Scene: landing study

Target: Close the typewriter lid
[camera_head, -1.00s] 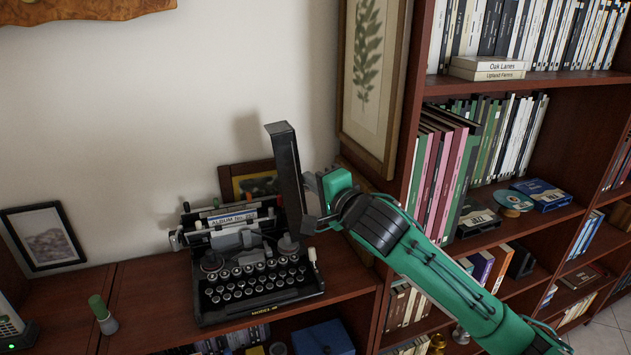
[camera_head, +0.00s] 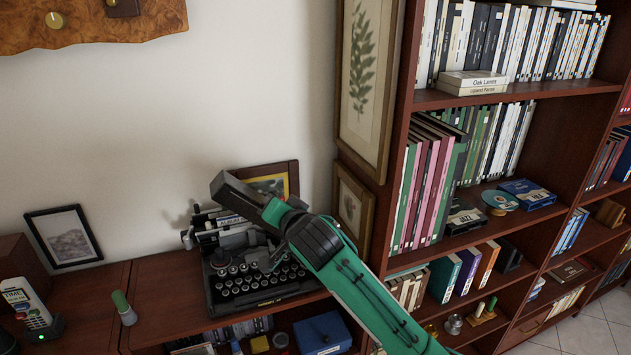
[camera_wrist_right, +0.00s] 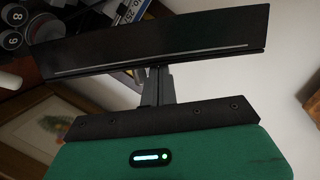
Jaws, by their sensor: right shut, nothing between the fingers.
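I cannot tell whether this plate belongs to the gripper or is the lid. The lid's position and any contact with it are unclear. My left gripper is not in view.
A framed picture (camera_head: 272,184) leans behind the typewriter. A small green-topped bottle (camera_head: 124,309) and a phone (camera_head: 32,310) stand to the left, with bare cabinet top between bottle and typewriter. A tall bookcase (camera_head: 520,95) closes off the right side.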

